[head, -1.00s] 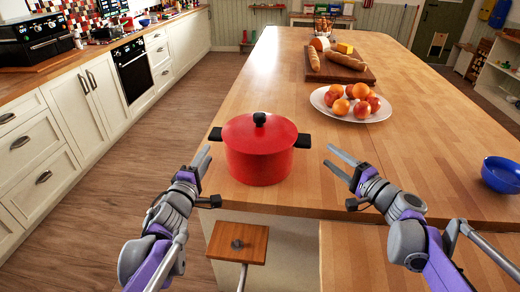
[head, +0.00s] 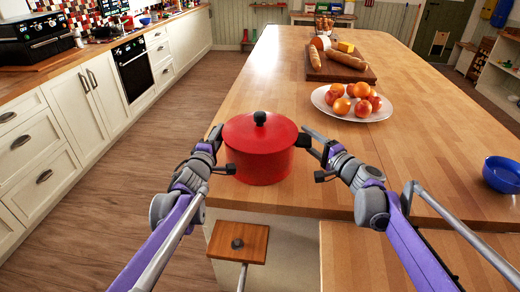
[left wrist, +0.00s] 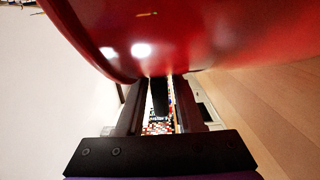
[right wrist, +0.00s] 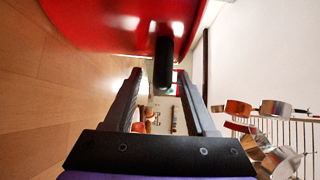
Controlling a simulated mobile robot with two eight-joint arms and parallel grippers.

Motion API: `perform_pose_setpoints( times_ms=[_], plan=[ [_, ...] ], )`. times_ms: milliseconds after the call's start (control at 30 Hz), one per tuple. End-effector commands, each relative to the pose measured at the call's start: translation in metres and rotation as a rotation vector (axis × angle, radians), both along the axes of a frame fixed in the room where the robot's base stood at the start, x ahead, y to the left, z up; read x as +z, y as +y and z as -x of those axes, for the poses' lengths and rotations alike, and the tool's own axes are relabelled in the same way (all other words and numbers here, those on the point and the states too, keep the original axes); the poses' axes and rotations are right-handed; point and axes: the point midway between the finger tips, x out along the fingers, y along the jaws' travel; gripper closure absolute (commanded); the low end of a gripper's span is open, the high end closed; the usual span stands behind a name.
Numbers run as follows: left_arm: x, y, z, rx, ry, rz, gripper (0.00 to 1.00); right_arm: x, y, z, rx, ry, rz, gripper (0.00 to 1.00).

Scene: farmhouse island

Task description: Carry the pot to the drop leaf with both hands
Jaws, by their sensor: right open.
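The red pot (head: 258,160) stands upright, lid on, at the near left end of the wooden island. My left gripper (head: 213,139) is at its left handle. In the left wrist view the dark handle (left wrist: 160,98) lies between the fingers, which are close beside it; I cannot tell whether they grip it. My right gripper (head: 316,145) is at the pot's right side, open. In the right wrist view the black right handle (right wrist: 163,62) is between the fingertips, with gaps on both sides. The drop leaf (head: 400,262) appears to be the lower wooden surface at the near right.
A white plate (head: 327,106) of fruit stands behind the pot to the right. A board (head: 315,74) with bread lies further back. A blue bowl (head: 502,174) is at the right edge. A small square wooden top (head: 237,243) is below the island's near edge. The island's middle right is clear.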

Motion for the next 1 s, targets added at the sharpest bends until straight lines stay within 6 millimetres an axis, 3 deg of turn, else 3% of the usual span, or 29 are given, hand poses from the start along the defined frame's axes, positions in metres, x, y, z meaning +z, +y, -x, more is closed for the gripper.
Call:
perform_pose_setpoints(
  times_ms=[167,367,500,1000],
  plan=[
    [0.0,-0.0001,0.0002,0.0,0.0,0.0,0.64,0.0001,-0.0001,0.0002,0.0,0.0,0.0,0.44],
    [0.0,0.0,0.0003,0.0,0.0,0.0,1.0,0.0001,-0.0003,0.0003,0.0,0.0,0.0,0.8],
    [0.0,0.0,0.0003,0.0,0.0,-0.001,1.0,0.0,-0.0004,0.0003,0.0,0.0,0.0,1.0],
    [-0.0001,0.0002,0.0004,0.0,0.0,-0.001,1.0,0.0,-0.0005,0.0004,0.0,0.0,0.0,1.0]
  ],
)
